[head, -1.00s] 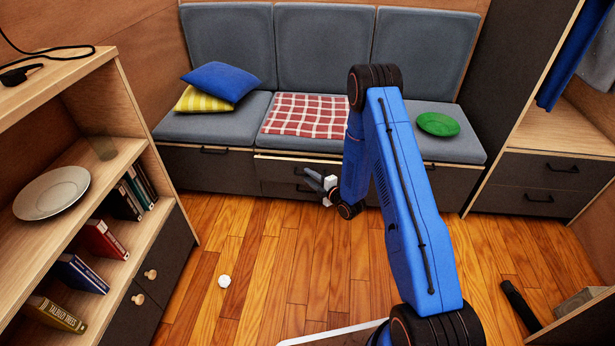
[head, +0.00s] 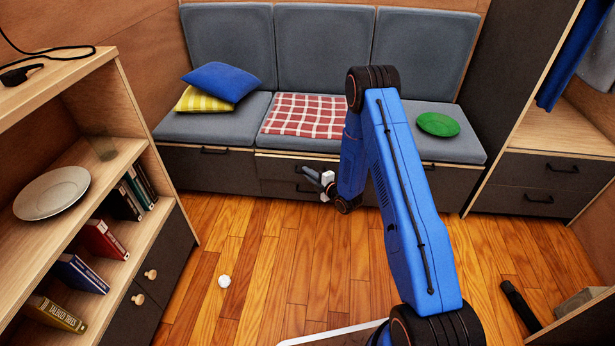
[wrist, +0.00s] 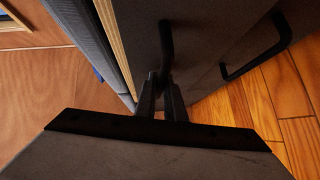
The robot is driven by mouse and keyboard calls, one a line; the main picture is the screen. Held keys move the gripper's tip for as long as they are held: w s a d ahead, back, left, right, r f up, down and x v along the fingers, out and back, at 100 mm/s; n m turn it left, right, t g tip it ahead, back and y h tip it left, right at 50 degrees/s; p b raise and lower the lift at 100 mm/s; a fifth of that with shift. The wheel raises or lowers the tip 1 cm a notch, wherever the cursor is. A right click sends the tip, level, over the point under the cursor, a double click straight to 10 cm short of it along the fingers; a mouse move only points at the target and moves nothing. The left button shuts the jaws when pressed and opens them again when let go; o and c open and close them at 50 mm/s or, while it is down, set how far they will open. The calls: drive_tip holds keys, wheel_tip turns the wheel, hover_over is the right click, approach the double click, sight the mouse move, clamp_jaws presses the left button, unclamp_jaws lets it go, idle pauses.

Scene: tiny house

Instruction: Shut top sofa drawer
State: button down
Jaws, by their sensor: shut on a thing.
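The top sofa drawer (head: 280,169) is the upper dark front under the middle seat. My gripper (head: 326,181) is in front of the drawer. In the wrist view my gripper (wrist: 161,92) is shut on the end of the black drawer handle (wrist: 166,45).
A lower drawer with its own handle (wrist: 258,48) lies below. A white object (head: 224,281) lies on otherwise open floor. Shelves stand left.

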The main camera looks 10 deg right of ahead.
drive_tip(key=shift+w+d, duration=0.25)
drive_tip(key=shift+w, duration=0.45)
drive_tip(key=shift+w+d, duration=0.2)
drive_tip(key=shift+w, duration=0.5)
drive_tip(key=c, duration=1.8)
unclamp_jaws()
drive_tip(key=shift+w, duration=0.1)
drive_tip(key=shift+c, duration=0.2)
drive_tip(key=shift+d+r, duration=0.1)
drive_tip(key=v, duration=1.7)
drive_tip(key=shift+s+f, duration=0.25)
drive_tip(key=shift+s, duration=0.1)
